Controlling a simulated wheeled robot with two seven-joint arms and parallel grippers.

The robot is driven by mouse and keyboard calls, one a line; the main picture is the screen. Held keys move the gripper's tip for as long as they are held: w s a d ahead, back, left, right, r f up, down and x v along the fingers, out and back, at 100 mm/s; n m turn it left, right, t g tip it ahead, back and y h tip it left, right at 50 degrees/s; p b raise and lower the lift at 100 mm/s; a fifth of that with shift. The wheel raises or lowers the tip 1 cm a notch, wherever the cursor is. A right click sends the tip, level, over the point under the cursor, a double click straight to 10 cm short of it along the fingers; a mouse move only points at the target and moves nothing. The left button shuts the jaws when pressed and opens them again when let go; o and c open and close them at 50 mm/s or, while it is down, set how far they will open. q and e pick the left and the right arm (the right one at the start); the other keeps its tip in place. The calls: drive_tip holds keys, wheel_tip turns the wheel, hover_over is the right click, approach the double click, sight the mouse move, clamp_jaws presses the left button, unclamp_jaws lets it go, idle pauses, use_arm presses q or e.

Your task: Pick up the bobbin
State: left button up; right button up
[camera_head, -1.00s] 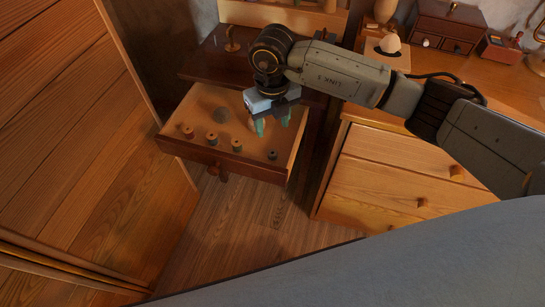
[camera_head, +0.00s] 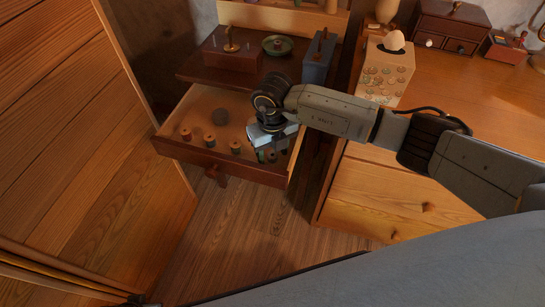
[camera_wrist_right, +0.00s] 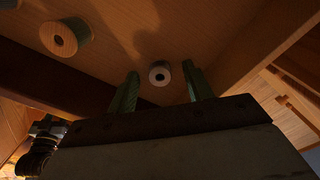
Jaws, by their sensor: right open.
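My right gripper (camera_head: 267,157) is open and low over that corner of the open drawer (camera_head: 204,157). I cannot tell how far the fingertips are above the drawer floor. My left gripper is not in view.
Wooden spools (camera_head: 235,147) stand along the drawer's front, left of my gripper; one also shows in the wrist view (camera_wrist_right: 67,37). The drawer's front and right walls are close. A chest of drawers (camera_head: 390,195) stands to the right.

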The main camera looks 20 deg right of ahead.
drive_tip(key=c, duration=1.1)
drive_tip(key=shift+o, duration=0.2)
drive_tip(key=shift+r, duration=0.1)
